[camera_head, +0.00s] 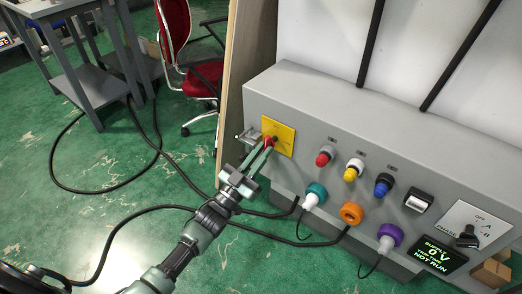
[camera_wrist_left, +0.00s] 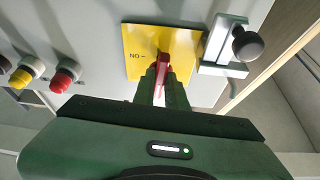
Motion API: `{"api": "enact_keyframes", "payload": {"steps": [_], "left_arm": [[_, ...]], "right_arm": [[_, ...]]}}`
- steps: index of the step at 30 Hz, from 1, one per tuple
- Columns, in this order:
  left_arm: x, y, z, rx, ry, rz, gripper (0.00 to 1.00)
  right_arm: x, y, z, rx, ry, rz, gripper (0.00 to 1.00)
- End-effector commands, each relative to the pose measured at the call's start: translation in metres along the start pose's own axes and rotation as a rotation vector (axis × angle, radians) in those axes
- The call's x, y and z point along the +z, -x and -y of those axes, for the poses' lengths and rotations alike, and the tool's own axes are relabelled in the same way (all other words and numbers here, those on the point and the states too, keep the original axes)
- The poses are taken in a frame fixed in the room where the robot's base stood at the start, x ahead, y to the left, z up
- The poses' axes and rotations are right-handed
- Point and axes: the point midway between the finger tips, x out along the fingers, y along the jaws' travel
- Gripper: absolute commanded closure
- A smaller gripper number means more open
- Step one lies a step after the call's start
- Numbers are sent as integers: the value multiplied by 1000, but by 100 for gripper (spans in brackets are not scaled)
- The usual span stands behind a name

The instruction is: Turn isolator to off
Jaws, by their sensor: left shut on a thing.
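The isolator is a red handle (camera_head: 268,143) on a yellow plate (camera_head: 284,130) at the left end of the grey panel. In the left wrist view the red handle (camera_wrist_left: 163,72) stands nearly upright in the picture on the yellow plate (camera_wrist_left: 136,42). An upside-down ON mark shows to the left of the handle. My left gripper (camera_head: 262,157) is shut on the red handle, with one finger on each side of it. The fingers (camera_wrist_left: 166,88) hide part of the handle and plate. My right gripper is not in view.
A metal latch with a black knob (camera_wrist_left: 248,43) sits close beside the plate. Red (camera_head: 324,156), yellow (camera_head: 353,169) and blue (camera_head: 384,184) controls line the panel. Plugs with cables hang below. A display (camera_head: 438,256) reads 0 V and NOT RUN.

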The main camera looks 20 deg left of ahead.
Motion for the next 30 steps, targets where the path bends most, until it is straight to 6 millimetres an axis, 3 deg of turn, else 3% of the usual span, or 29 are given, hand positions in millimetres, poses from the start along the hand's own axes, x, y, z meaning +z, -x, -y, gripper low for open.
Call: {"api": "enact_keyframes", "payload": {"steps": [9,23,24,25,30], "left_arm": [[-1,-1,0,-34,80,-2,100],[-1,-1,0,-38,90,-2,100],[-1,-1,0,-37,90,-3,76],[-1,-1,0,-37,90,-3,68],[-1,-1,0,-37,88,-2,65]], "right_arm": [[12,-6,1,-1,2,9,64],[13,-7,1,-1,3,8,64],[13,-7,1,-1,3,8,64],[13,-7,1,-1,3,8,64],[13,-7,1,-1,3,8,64]]}}
